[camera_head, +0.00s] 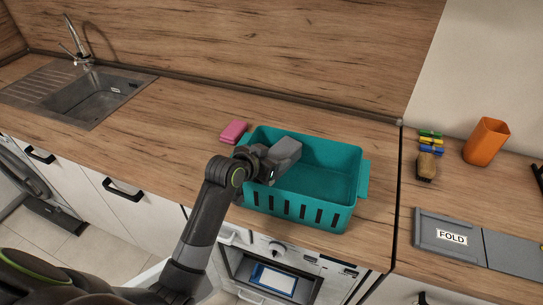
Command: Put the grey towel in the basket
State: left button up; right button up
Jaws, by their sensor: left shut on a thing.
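The teal basket (343,219) stands on the wooden counter, with slots in its front wall. My left arm comes in from the lower left, and my left gripper (272,164) is over the basket's left part. It is shut on the grey towel (287,151), a small folded block that shows just beyond the jaws. The towel is over the basket's opening near its back left; I cannot tell whether it touches the basket. The fingertips are small and partly hidden. My right gripper is not in view.
A pink block (233,132) lies just left of the basket. An orange cup (486,142), a brown item (427,167) and a grey board marked FOLD (430,244) are on the right counter. A sink (92,98) is at the left. The counter between sink and basket is mostly clear.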

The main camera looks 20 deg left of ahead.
pick_arm(q)
jog(key=shift+f, duration=0.4)
jog(key=o, duration=1.2)
jog(key=shift+o, duration=0.2)
jog(key=shift+r, duration=0.3)
jog(key=v, duration=1.2)
jog(key=shift+r+b, duration=0.35)
jog(key=shift+b, duration=0.1)
